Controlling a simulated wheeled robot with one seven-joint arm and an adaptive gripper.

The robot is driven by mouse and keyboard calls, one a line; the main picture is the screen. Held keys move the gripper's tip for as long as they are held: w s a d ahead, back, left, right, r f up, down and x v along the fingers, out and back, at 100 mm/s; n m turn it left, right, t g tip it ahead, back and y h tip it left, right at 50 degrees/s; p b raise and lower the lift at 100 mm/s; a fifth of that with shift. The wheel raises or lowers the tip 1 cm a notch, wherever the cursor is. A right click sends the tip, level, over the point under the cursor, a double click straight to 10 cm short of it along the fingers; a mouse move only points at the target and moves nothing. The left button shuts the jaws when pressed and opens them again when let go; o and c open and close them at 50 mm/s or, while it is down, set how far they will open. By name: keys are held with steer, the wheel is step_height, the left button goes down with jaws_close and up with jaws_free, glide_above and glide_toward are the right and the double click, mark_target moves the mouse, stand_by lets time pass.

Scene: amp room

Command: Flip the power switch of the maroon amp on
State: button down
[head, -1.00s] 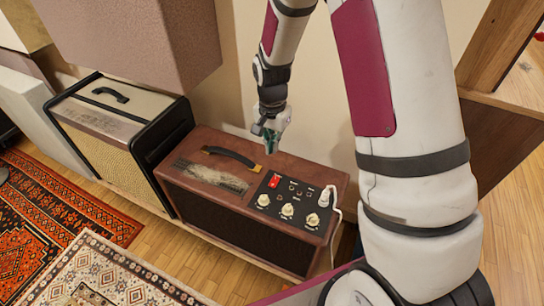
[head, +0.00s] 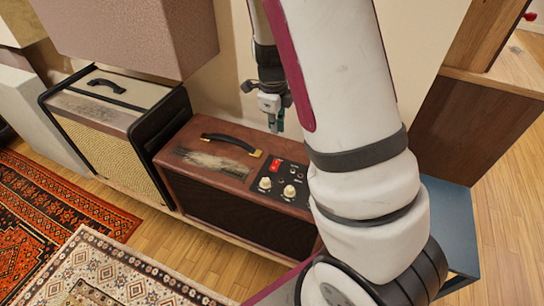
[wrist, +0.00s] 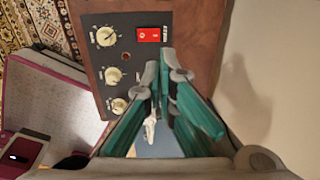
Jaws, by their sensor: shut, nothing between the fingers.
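My gripper (head: 277,124) is above the panel's back edge. In the wrist view its teal fingers (wrist: 158,62) are shut and empty, tips below the switch. My arm hides the amp's right end.
A cream and black amp (head: 115,130) stands to the left. A pinkish box (head: 130,35) hangs over the back left. Patterned rugs (head: 100,275) cover the floor in front.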

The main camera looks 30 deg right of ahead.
mark_target(277, 160)
steer(key=shift+f, duration=0.1)
steer(key=f+b, duration=0.2)
steer(key=f, duration=0.2)
steer(key=d+f+b, duration=0.1)
steer(key=f+b, duration=0.1)
steer(key=f, duration=0.3)
steer(key=w+f+b, duration=0.1)
steer(key=f+b, duration=0.1)
steer(key=f, duration=0.2)
steer(key=shift+d+f, duration=0.25)
steer(key=shift+f, duration=0.1)
steer(key=shift+d+f+g+y, duration=0.25)
steer(key=shift+f+g+y, duration=0.05)
steer(key=shift+f, duration=0.05)
steer(key=shift+a, duration=0.1)
steer(key=shift+a+r+p, duration=0.1)
steer(key=shift+a+p, duration=0.05)
steer(key=shift+p, duration=0.15)
steer(key=shift+s+a+r+p, duration=0.25)
steer(key=shift+s+a+p, duration=0.15)
steer(key=shift+a, duration=0.1)
